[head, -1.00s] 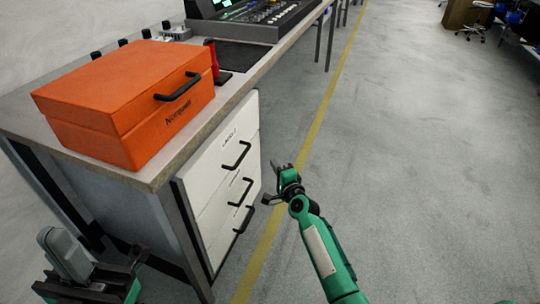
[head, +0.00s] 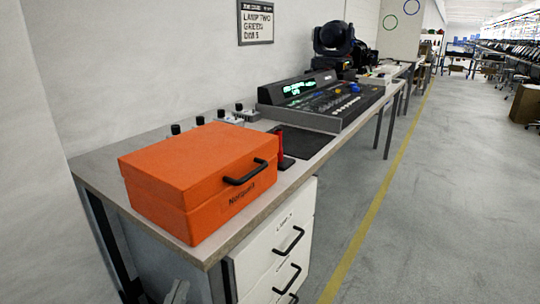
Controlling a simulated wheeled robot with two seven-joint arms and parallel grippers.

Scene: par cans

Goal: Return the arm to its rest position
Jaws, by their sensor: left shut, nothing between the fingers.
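Only the grey tip of my left gripper (head: 177,292) shows, at the bottom edge of the head view, in front of the near end of the workbench (head: 101,182). It is shut and empty, and the rest of the left arm is out of frame. My right gripper and arm are not in view.
A closed orange case (head: 190,165) sits on the near bench end, above white drawers (head: 273,243) with black handles. A red tool (head: 280,145), a lighting console (head: 323,98) and a dark lamp (head: 335,40) stand farther along. The floor (head: 440,190) to the right is clear.

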